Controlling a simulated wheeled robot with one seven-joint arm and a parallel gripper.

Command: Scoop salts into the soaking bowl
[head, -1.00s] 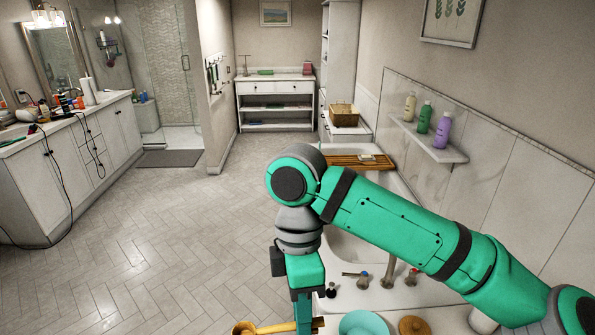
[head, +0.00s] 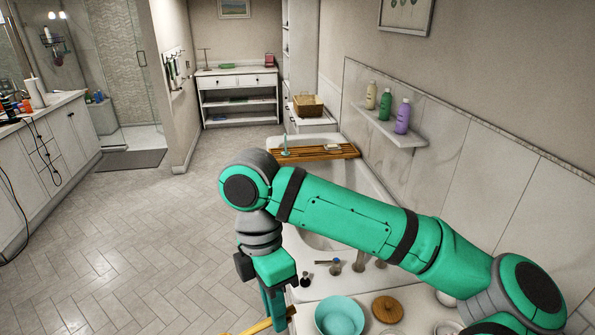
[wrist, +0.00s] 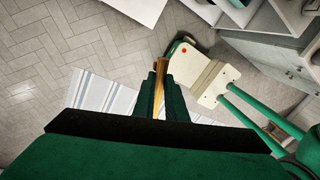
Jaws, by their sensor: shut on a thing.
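My gripper (head: 277,312) is at the bottom of the head view, shut on a yellow-brown scoop handle (head: 258,327). The handle slants down to the left, and the scoop's cup end is outside the head view. In the wrist view the two dark fingers (wrist: 161,88) clamp the thin wooden handle (wrist: 160,78). A teal bowl (head: 340,317), likely the soaking bowl, stands on the white tub ledge just right of my gripper, apart from it. Its inside looks plain. I cannot make out any salts.
A round wooden lid (head: 387,309) lies right of the bowl. Several small bottles and taps (head: 335,267) stand behind it on the ledge. The bathtub (head: 372,195) carries a wooden tray (head: 313,152). A wall shelf (head: 395,130) holds three bottles. The tiled floor (head: 130,235) at left is clear.

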